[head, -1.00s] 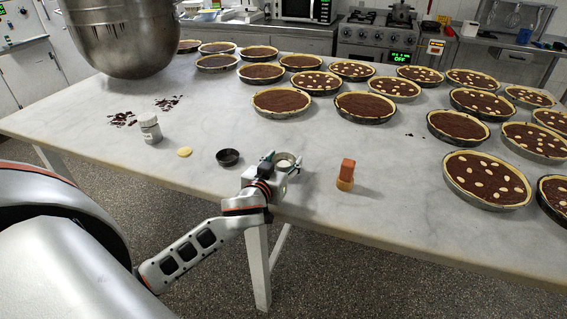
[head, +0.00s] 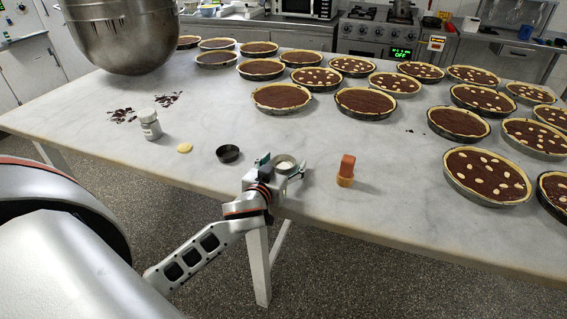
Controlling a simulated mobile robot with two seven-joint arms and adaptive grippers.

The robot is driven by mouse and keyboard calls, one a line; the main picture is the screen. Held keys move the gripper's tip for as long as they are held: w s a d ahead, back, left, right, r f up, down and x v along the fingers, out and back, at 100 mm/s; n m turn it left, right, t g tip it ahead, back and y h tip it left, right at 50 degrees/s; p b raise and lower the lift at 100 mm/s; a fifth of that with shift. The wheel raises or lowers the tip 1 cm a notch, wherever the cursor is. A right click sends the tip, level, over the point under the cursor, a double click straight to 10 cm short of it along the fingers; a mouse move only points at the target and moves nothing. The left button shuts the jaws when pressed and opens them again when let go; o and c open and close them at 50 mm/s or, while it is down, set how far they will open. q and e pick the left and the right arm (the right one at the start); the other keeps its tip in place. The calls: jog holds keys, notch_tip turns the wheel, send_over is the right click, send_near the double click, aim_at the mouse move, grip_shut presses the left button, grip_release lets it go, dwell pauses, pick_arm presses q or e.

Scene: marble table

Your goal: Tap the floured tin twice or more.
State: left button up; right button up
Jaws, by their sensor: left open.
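The floured tin (head: 286,161) is a small round tin with a pale inside, near the front edge of the marble table. My left gripper (head: 282,167) is open at the tin, one finger to the left of it and one to the right. The fingers look apart from its sides, and the gripper hides its near part. A dark empty tin (head: 228,154) stands to the left. My right gripper is not in view.
A dough disc (head: 184,148), a white-grey jar (head: 150,126) and dark crumbs (head: 122,116) lie to the left. An orange-brown tool (head: 346,171) stands upright to the right. Several filled tarts (head: 487,175) cover the back and right. A steel bowl (head: 118,35) is at the back left.

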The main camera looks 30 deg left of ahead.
pick_arm(q)
jog(key=v, duration=1.2)
jog(key=shift+r, duration=0.1)
